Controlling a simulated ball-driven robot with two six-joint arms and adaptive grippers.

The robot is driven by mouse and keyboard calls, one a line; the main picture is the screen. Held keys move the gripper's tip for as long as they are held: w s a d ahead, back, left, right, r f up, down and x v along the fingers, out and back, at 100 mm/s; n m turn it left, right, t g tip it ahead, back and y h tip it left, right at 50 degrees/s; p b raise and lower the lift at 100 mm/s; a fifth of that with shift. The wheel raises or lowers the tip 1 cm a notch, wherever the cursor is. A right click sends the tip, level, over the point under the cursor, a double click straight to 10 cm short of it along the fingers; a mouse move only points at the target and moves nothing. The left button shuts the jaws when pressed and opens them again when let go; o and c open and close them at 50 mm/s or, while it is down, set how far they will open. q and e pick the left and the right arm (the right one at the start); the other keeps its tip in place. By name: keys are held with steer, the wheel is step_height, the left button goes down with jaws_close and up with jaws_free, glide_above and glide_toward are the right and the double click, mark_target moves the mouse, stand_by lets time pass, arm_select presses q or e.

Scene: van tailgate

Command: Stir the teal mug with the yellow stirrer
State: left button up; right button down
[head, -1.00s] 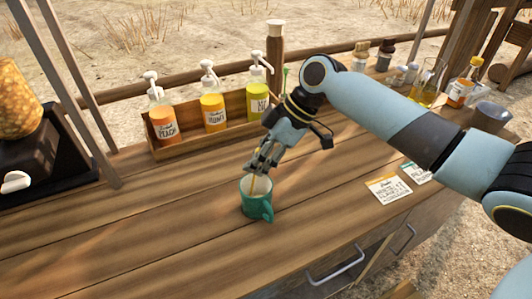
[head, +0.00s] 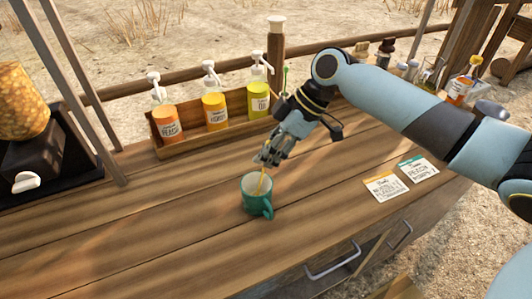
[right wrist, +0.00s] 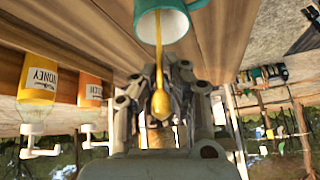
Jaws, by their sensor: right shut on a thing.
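The teal mug (head: 257,202) stands upright on the wooden counter, its handle toward the lower right. It also shows at the top of the right wrist view (right wrist: 170,22). My right gripper (head: 266,160) is above the mug and shut on the yellow stirrer (head: 261,183). The stirrer slants a little and its lower end is inside the mug, where the tip is hidden. In the right wrist view the stirrer (right wrist: 159,70) runs from between the fingers into the mug's opening. My left gripper is not in view.
A wooden rack (head: 160,146) with several pump bottles stands behind the mug. Two cards (head: 386,186) lie to the right. A dark appliance (head: 35,155) is at the far left. Drawer handles (head: 335,262) are on the counter's front. The counter around the mug is clear.

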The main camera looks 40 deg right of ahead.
steer(key=r+p, duration=0.1)
steer(key=r, duration=0.1)
steer(key=r+p, duration=0.2)
steer(key=shift+s+d, duration=0.1)
steer(key=shift+d, duration=0.3)
steer(key=shift+s+d+r+p, duration=0.1)
steer(key=shift+d+r+p, duration=0.1)
steer(key=shift+r, duration=0.5)
steer(key=shift+d+r+p, duration=0.1)
steer(key=shift+r+p, duration=0.1)
steer(key=shift+r, duration=0.45)
steer(key=shift+r, duration=2.5)
steer(key=shift+a+f, duration=0.1)
